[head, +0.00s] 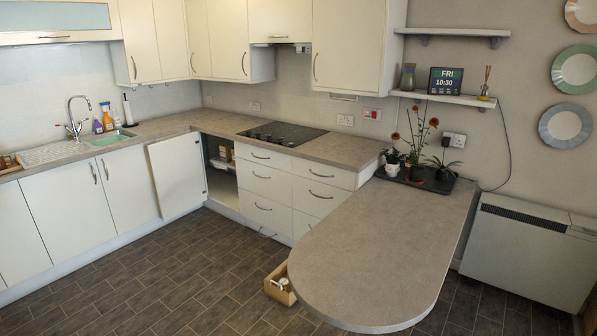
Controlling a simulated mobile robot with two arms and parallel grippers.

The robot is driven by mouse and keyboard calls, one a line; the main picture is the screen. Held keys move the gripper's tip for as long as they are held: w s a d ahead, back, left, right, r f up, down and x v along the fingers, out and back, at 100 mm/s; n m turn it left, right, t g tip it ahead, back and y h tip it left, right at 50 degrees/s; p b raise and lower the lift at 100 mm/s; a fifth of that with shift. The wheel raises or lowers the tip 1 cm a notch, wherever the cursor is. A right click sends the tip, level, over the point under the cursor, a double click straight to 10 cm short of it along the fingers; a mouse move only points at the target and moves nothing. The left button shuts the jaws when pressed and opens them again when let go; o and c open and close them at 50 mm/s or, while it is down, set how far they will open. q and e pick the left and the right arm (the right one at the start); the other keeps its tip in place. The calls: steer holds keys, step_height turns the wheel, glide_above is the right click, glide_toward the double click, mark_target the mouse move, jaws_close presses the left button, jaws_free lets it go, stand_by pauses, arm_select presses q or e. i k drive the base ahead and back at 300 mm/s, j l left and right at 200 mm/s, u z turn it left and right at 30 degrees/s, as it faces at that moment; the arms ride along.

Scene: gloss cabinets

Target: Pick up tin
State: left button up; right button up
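I cannot make out a tin for certain. A small light wooden box (279,294) stands on the floor beside the rounded end of the peninsula counter. It holds a few small pale and brown items (283,283), too small to identify; the counter hides part of the box. A corner cabinet (222,189) stands open, with pale containers inside that I cannot identify. Neither of my grippers is in view.
The peninsula counter (375,247) is bare except for a dark tray of potted plants (417,150) at its back. The open white cabinet door (178,174) juts over the floor. The tiled floor (150,275) is clear at left. A heater (528,247) stands at right.

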mark_target(285, 282)
steer(key=i+j+u, duration=0.15)
steer(key=i+u, duration=0.2)
steer(key=i, duration=0.3)
steer(key=i+u, duration=0.3)
steer(key=i, duration=0.35)
steer(key=i+l+u, duration=0.2)
steer(key=i+u, duration=0.15)
steer(key=i, duration=0.3)
